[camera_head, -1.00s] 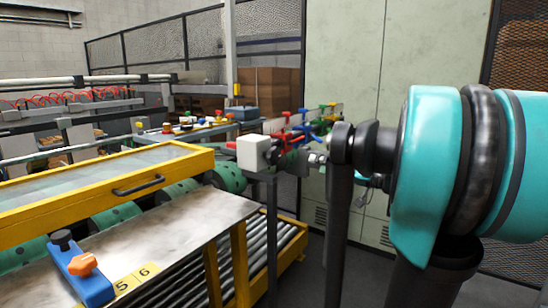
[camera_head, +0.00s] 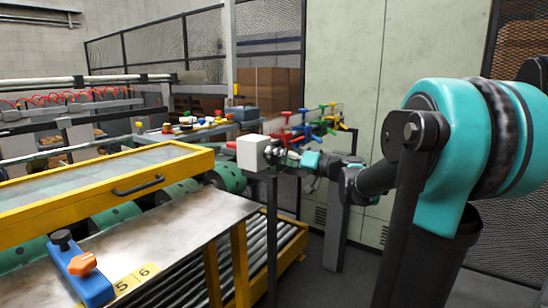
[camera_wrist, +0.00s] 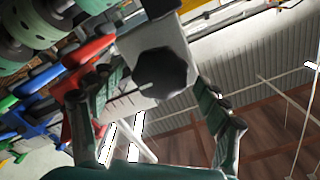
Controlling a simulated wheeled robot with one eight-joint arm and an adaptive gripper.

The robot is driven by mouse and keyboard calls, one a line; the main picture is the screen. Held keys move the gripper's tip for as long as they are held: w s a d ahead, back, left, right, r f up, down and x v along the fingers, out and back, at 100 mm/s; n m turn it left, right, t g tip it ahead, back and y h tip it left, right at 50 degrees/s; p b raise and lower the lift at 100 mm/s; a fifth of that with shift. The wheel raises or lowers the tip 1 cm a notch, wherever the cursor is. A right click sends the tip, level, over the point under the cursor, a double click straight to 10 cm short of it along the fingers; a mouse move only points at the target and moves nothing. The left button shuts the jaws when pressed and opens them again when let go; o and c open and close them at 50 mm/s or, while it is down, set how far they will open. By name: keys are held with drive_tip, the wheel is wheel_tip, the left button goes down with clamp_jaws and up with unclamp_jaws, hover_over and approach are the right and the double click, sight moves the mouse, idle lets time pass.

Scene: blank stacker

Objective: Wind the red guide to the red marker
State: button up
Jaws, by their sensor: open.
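My gripper (camera_head: 284,156) is at the right side of a white box (camera_head: 253,152) on a dark post. In the wrist view my gripper (camera_wrist: 155,80) is open, with a finger on each side of a dark faceted knob (camera_wrist: 162,73) on the box. I cannot tell whether the fingers touch the knob. Red, blue, green and yellow handles (camera_head: 303,126) stand just behind the gripper. In the wrist view a red handle (camera_wrist: 90,50) lies close by the left finger. I cannot make out which part is the red guide, or the red marker.
A yellow-framed cover (camera_head: 105,175) with a black handle and a metal table (camera_head: 165,235) stand at the left. A blue block with an orange knob (camera_head: 82,268) sits on the table. Rollers (camera_head: 225,270) lie below. A pale cabinet (camera_head: 385,60) stands behind my arm.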

drive_tip(key=shift+x, duration=1.05)
drive_tip(key=c, duration=1.2)
